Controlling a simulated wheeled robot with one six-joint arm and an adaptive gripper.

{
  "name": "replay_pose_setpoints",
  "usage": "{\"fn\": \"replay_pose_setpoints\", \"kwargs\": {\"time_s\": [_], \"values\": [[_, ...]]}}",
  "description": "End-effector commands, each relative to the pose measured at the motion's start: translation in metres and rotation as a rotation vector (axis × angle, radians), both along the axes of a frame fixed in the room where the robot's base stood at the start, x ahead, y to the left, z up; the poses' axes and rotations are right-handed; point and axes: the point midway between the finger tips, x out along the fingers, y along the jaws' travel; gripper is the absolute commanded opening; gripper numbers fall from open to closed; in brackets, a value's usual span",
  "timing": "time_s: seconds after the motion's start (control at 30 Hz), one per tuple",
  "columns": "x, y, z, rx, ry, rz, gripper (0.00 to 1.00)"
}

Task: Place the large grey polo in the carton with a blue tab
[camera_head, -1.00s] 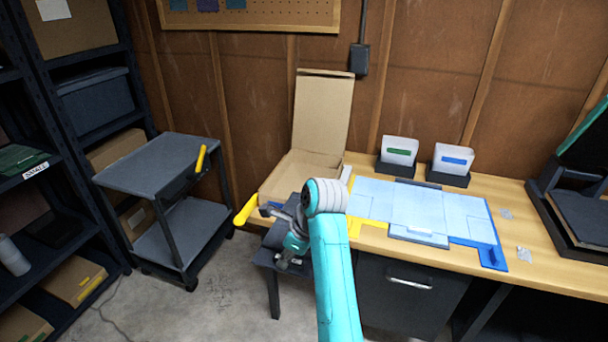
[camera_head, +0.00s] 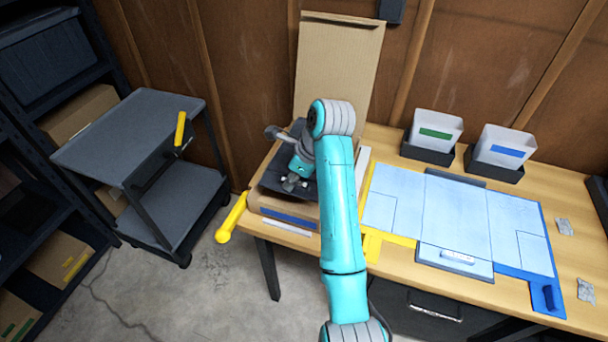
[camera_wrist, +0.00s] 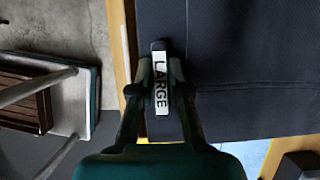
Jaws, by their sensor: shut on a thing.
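The dark grey polo (camera_head: 277,180) is folded flat and hangs from my gripper (camera_head: 293,182) over the open carton. In the wrist view, my gripper (camera_wrist: 160,85) is shut on a tab lettered LARGE at the edge of the polo (camera_wrist: 235,65). The brown cardboard carton (camera_head: 336,75) stands at the left end of the table with its lid raised behind. A blue tab (camera_head: 290,218) shows along its front. My arm and the polo hide much of the carton's inside. I cannot tell whether the polo touches the carton.
A yellow handle (camera_head: 231,217) sticks out at the table's left front corner. A light blue folding board (camera_head: 455,218) covers the middle of the table. A grey cart (camera_head: 130,135) stands left.

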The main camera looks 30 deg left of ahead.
Motion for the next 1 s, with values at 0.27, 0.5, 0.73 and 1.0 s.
{"fn": "replay_pose_setpoints", "kwargs": {"time_s": [0.27, 0.5, 0.73, 1.0], "values": [[0.0, 0.0, -0.039, -0.001, 0.002, 0.001, 0.0], [-0.001, 0.0, -0.06, -0.001, 0.002, 0.0, 0.0], [-0.001, 0.0, -0.094, -0.001, 0.002, 0.0, 0.0], [0.0, 0.0, -0.098, 0.0, 0.001, 0.0, 0.21]]}}
